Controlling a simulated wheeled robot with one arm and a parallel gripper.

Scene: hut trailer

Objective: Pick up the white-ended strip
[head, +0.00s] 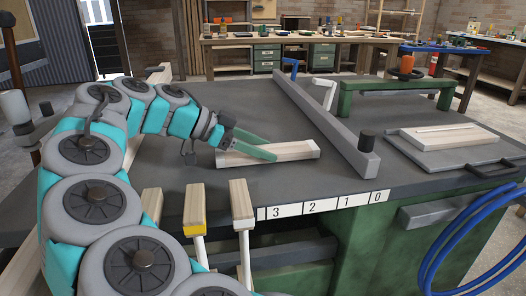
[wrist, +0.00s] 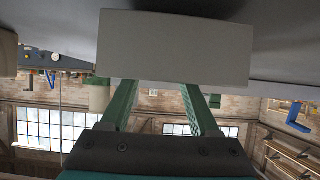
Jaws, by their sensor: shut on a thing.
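The strip in my grasp (head: 298,151) is pale wood. It lies flat over the dark table top, left of the long grey fence; I cannot tell whether it touches the table. My gripper (head: 270,152) has green fingers, which reach in from the left and are shut on it. In the wrist view, a plain whitish-grey face of the strip (wrist: 175,47) fills the upper middle, with the two green fingers (wrist: 160,95) meeting its lower edge. The far side of the strip is hidden there.
A grey fence (head: 325,120) crosses the table (head: 290,195). A numbered scale (head: 320,205) runs along that edge. A green rail (head: 395,86) and a board (head: 460,140) lie to the right.

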